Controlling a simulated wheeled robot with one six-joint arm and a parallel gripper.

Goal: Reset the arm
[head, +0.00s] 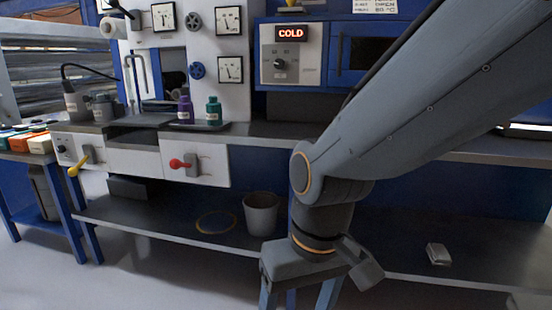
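My arm reaches in from the upper right of the head view and bends down at its wrist. My gripper (298,293) hangs at the bottom middle, in front of the lower shelf. Its two fingers point down and stand apart, with nothing seen between them. The fingertips are cut off by the bottom edge of the picture.
A grey bucket (261,213) and a ring (216,222) are on the lower shelf (150,222), left of my gripper. A small pale block (438,254) lies right. Purple (185,110) and green (214,112) bottles stand above, near red (181,164) and yellow (79,166) levers.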

